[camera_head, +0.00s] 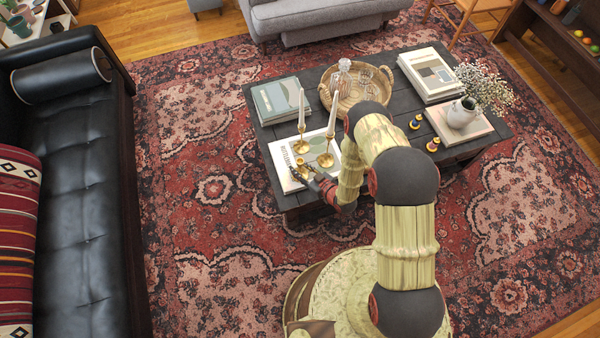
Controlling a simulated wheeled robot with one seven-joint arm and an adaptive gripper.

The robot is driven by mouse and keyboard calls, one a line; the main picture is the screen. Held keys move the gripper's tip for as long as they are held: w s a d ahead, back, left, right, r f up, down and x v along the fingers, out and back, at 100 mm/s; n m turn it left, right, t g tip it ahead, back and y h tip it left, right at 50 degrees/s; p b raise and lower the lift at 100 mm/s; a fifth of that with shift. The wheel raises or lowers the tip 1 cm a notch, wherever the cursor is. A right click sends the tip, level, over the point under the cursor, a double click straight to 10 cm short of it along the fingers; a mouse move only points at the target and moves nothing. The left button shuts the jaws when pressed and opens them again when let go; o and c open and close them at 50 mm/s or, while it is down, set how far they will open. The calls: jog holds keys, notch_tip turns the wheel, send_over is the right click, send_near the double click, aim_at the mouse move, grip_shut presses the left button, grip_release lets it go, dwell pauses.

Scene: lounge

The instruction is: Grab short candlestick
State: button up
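Two brass candlesticks with white candles stand upright on a pale book (282,170) at the near left of the dark coffee table. The left candlestick (301,147) is a little farther back. The right candlestick (326,160) is nearer to me and its stem looks slightly longer, but their heights are hard to compare from above. My gripper (304,173) is low over the book's near part, just in front of both candlesticks. It appears apart from their bases. Its fingers are small and dark here, so their opening is unclear.
A wicker tray (351,103) with a decanter and glasses stands behind the candlesticks. A grey-green book (279,101) lies at the back left. A black sofa (77,190) stands left; the rug between is clear.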

jog(key=shift+c, duration=0.6)
grip_shut()
jog(key=shift+r, duration=0.1)
